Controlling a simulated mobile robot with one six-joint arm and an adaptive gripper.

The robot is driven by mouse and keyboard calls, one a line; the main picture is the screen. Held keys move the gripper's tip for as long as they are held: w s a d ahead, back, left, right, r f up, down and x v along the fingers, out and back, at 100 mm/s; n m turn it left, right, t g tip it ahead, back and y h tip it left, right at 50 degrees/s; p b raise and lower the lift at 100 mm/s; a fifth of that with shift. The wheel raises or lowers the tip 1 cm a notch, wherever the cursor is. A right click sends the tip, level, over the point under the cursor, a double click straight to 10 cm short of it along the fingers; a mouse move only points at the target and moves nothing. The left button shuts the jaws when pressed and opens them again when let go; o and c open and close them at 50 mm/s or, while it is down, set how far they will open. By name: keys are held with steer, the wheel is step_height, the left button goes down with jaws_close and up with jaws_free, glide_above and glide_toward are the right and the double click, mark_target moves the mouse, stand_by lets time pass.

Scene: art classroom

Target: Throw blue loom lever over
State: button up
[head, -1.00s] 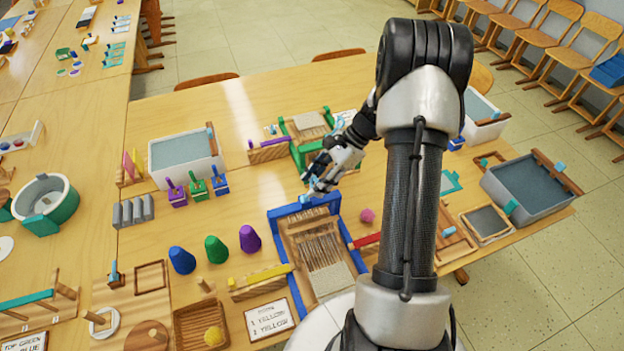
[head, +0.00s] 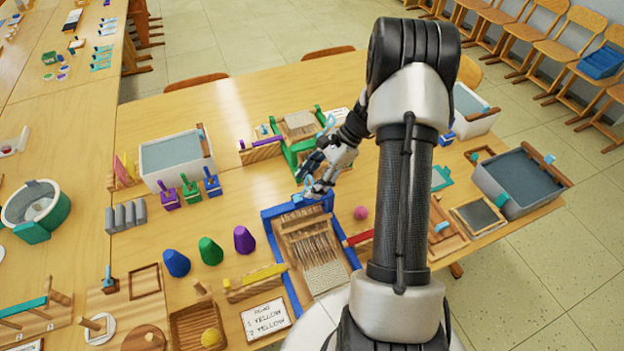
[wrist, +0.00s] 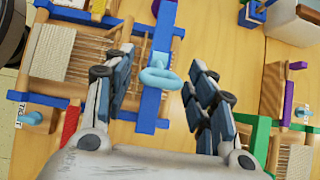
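The blue loom (head: 267,236) has a blue frame with brown threads and stands on the table in front of me. It also shows in the wrist view (wrist: 149,100). A blue lever bar crosses its far end, with a light blue ring handle (wrist: 160,77) on it. My gripper (head: 312,182) is over the loom's far edge. In the wrist view my gripper (wrist: 161,92) is open, with one finger on each side of the ring handle and gaps between. Whether a finger touches the lever is unclear. In the head view my gripper partly hides the handle.
A green loom (head: 300,125) stands just behind my gripper. A pink ball (head: 361,212) and a red bar (head: 359,238) are right of the blue loom. Blue, green and purple cones (head: 245,239) and a yellow bar (head: 257,276) are to its left. Grey tubs (head: 522,181) stand further out.

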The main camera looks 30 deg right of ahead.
steer(key=shift+o, duration=0.2)
steer(key=shift+r, duration=0.1)
steer(key=v, duration=1.2)
steer(key=shift+a, duration=0.1)
steer(key=s+a+r+n+h, duration=0.25)
steer(key=a+r+n, duration=0.25)
steer(key=a+r, duration=0.25)
steer(key=s+a+r+n+h, duration=0.2)
steer(key=s+a+r+n, duration=0.3)
steer(key=a, duration=0.4)
steer(key=s+a+r+n+t+h, duration=0.2)
steer(key=s+a+n+t+h, duration=0.1)
steer(key=s+a+n, duration=0.4)
steer(key=s+n, duration=0.3)
steer(key=s, duration=0.2)
steer(key=shift+s+a+r, duration=0.15)
steer(key=shift+a+r, duration=0.15)
steer(key=shift+a, duration=0.1)
